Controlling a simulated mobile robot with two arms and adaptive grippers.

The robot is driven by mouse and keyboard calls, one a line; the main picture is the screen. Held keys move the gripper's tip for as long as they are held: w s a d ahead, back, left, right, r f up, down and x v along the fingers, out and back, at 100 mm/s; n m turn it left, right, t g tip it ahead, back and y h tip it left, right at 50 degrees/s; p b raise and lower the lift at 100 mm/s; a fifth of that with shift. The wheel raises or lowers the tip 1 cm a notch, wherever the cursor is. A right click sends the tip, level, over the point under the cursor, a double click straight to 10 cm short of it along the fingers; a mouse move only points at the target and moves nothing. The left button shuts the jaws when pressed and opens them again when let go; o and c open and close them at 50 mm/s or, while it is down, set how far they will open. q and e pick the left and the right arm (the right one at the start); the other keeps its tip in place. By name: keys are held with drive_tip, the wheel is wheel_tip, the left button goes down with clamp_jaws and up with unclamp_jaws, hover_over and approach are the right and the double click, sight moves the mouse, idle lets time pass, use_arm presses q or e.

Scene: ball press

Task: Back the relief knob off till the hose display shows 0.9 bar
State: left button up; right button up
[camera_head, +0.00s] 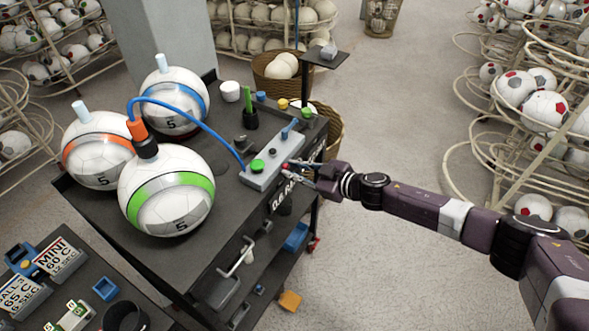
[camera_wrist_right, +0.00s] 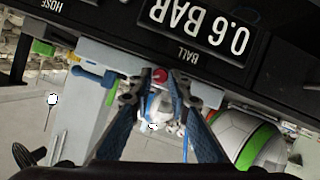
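The grey control box (camera_head: 262,170) stands on the dark cart, with a green button, a black knob and a blue lever on top. A small red knob (camera_wrist_right: 160,75) is on its side face. My right gripper (camera_wrist_right: 160,88) has its fingertips on either side of the red knob, with small gaps showing; in the head view (camera_head: 292,170) it reaches the box's near right end. The ball display (camera_wrist_right: 197,25) reads 0.6 BAR, upside down in the wrist view. Beside it a HOSE label (camera_wrist_right: 48,4) shows, but the hose display's reading is out of view. My left gripper is not in view.
A green-striped ball (camera_head: 168,190) carries an orange and black fitting, with a blue hose (camera_head: 205,128) running to the box. Orange- and blue-striped balls stand behind it.

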drive_tip(key=o, duration=0.3)
drive_tip(key=shift+o, duration=0.2)
drive_tip(key=v, duration=1.2)
